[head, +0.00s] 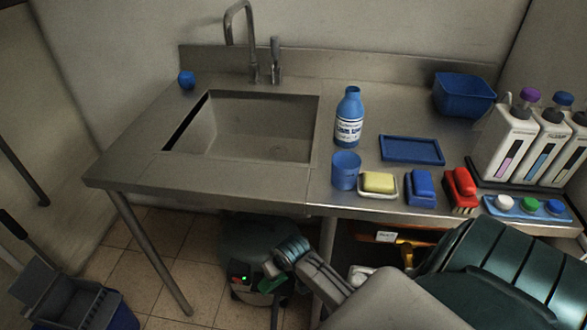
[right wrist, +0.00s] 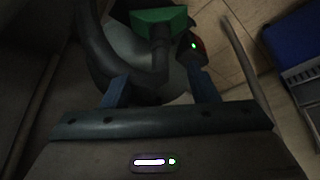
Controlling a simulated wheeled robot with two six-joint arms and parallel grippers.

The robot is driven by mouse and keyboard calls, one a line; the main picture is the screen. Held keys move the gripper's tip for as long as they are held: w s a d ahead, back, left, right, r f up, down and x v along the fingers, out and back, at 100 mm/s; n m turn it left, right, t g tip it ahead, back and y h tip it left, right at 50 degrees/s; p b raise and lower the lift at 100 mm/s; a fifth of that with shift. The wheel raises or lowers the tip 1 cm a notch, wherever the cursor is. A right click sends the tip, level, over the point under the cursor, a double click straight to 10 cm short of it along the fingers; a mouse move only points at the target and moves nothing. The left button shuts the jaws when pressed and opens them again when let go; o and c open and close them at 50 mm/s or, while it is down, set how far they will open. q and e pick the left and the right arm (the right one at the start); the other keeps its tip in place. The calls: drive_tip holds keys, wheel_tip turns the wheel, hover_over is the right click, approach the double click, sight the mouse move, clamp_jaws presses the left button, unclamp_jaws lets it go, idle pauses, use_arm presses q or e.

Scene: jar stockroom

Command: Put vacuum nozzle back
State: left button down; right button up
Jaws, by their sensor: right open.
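The vacuum (head: 255,236) stands on the floor under the counter, a dark rounded body partly hidden by the counter edge and my right arm. A green nozzle (right wrist: 160,20) on a dark tube (right wrist: 160,52) shows at the top of the right wrist view; a bit of green also shows low by the vacuum in the head view. My right gripper (right wrist: 157,82) is open, its two blue fingers on either side of the dark tube's lower end and short of the green nozzle. I cannot tell whether they touch the tube. My left gripper is not in view.
A grey wringer on a blue bucket (head: 121,317) stands at the lower left. A counter leg (head: 150,255) rises left of the vacuum. The counter (head: 130,172) above holds a blue bottle (head: 349,118), cup, soap, brushes and several white jugs. Tiled floor between leg and bucket is clear.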

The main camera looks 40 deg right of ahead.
drive_tip(key=s+a+f+n+g, duration=0.1)
drive_tip(key=s+f, duration=0.1)
drive_tip(key=s, duration=0.7)
drive_tip(key=s+a+f+g, duration=0.1)
drive_tip(key=s+f, duration=0.2)
drive_tip(key=s, duration=0.6)
drive_tip(key=shift+s+a+f+n+h, duration=0.2)
drive_tip(key=shift+s+n+h, duration=0.1)
drive_tip(key=shift+s+n, duration=0.1)
